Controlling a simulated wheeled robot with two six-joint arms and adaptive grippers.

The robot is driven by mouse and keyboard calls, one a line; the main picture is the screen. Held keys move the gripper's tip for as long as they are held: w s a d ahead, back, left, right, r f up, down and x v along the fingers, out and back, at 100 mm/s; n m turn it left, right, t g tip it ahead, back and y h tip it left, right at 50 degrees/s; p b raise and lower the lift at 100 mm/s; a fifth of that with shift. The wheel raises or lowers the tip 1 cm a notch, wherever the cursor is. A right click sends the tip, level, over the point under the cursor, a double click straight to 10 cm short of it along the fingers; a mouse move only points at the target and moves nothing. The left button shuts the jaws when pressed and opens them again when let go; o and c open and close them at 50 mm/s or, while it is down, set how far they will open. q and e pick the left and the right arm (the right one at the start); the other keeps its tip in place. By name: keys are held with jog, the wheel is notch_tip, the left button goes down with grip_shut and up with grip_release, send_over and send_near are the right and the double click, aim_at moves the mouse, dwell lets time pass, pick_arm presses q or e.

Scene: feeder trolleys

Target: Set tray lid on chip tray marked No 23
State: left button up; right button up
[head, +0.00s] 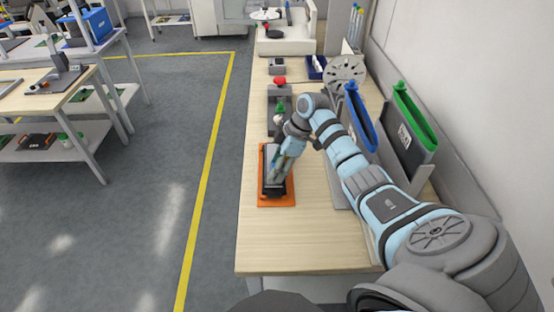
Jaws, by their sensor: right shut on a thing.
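A dark, flat rectangular piece (273,188) is over the orange mat (276,202) on the wooden bench. It looks like the tray lid, but the arm and gripper cover part of it. My right gripper (281,168) points down at it and is shut on it. I cannot tell whether the lid touches a tray beneath it or is held slightly above. No chip tray can be told apart under it, and no No 23 mark can be read. My left gripper is not in view.
Grey devices, one with a red button (279,80), stand behind the mat. The front of the bench (290,245) is clear.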

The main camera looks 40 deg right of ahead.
jog(key=shift+f, duration=0.15)
dwell(0.5)
jog(key=shift+f, duration=0.4)
jog(key=o, duration=1.2)
jog(key=shift+o, duration=0.2)
jog(key=p+v, duration=0.6)
jog(key=shift+s+r, duration=0.1)
jog(key=shift+r, duration=0.15)
jog(key=shift+f, duration=0.1)
